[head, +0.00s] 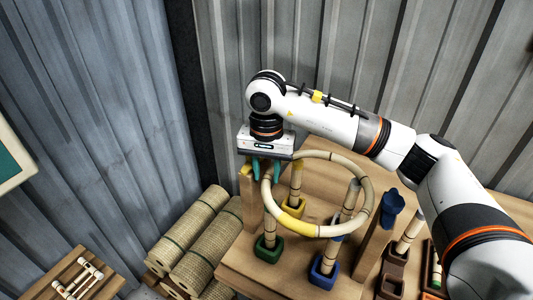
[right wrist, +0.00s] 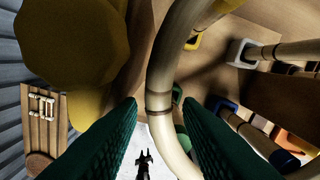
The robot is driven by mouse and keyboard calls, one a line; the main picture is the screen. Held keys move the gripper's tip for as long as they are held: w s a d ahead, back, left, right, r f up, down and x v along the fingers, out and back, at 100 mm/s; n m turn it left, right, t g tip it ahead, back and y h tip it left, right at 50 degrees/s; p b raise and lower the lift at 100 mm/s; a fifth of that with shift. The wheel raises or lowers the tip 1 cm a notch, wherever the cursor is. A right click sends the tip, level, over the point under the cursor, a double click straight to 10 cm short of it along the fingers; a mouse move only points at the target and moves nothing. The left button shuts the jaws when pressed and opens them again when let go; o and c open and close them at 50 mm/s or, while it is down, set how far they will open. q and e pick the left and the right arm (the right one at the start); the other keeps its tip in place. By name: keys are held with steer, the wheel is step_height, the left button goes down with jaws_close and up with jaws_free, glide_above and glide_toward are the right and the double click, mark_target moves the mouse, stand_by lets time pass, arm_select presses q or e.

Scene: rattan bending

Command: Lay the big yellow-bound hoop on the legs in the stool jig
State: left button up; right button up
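The big hoop (head: 362,172) is pale rattan with a yellow-bound stretch (head: 291,226) at its lower left. It lies roughly level at the tops of the legs in the stool jig; I cannot tell whether it touches every one. The legs stand in a green socket (head: 268,250), a yellow socket (head: 294,208), a blue socket (head: 322,274) and a pale socket. My right gripper (head: 262,173) is over the hoop's left side, fingers down. In the right wrist view the hoop (right wrist: 158,102) passes between the parted fingers, with gaps beside it. My left gripper is out of view.
A wooden post (head: 250,205) stands left of the jig, and another post (head: 372,243) with a blue cup-like piece (head: 391,208) stands to its right. More rattan pieces in brown holders (head: 392,268) are at the right. Woven rolls (head: 192,225) lie left of the table.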

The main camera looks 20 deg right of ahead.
step_height(320, 180, up, 11)
steer(key=b, duration=0.2)
steer(key=shift+f, duration=0.15)
stand_by(0.4)
